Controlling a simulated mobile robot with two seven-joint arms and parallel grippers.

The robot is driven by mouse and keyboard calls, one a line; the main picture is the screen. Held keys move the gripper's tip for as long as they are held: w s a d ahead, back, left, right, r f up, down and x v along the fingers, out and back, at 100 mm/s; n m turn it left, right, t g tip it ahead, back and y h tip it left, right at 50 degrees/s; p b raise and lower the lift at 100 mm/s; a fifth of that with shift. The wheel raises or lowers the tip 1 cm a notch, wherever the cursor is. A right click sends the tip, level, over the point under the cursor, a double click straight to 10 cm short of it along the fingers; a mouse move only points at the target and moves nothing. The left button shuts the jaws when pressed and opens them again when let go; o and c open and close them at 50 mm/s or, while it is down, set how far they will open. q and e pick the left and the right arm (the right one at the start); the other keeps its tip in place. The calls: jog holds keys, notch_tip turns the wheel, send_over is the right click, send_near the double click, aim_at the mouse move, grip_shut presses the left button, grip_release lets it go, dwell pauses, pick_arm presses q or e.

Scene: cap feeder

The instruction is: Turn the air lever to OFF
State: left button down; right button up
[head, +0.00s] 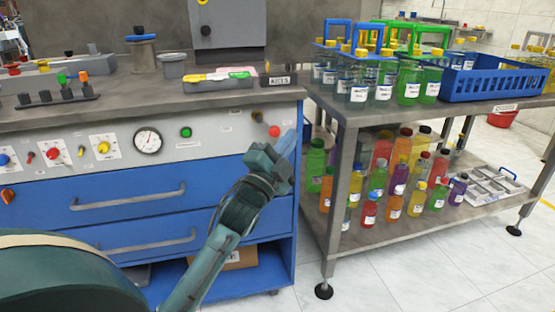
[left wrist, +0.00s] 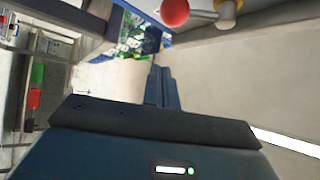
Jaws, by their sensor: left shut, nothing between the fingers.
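The air lever has a red ball (head: 274,131) on a short arm and a yellowish pivot (head: 257,116), at the right end of the grey control panel. The ball sits below and to the right of the pivot. In the left wrist view the red ball (left wrist: 174,11) and the pivot (left wrist: 228,12) show at the top edge. My left gripper (head: 290,143) is shut and empty, just right of and below the ball in the head view. Its closed fingers (left wrist: 162,86) look apart from the ball in the left wrist view. My right gripper is out of view.
The panel also holds a pressure gauge (head: 148,140), a green button (head: 186,132) and several coloured knobs. Blue drawers (head: 130,208) lie below. A metal table (head: 345,112) with bottles and a blue crate (head: 490,84) stands at the right, across a narrow gap.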

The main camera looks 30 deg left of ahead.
aim_at(268, 126)
pick_arm(q)
jog(key=w+a+b, duration=0.2)
jog(key=a, duration=0.1)
jog(key=shift+a+f, duration=0.2)
jog(key=shift+a, duration=0.1)
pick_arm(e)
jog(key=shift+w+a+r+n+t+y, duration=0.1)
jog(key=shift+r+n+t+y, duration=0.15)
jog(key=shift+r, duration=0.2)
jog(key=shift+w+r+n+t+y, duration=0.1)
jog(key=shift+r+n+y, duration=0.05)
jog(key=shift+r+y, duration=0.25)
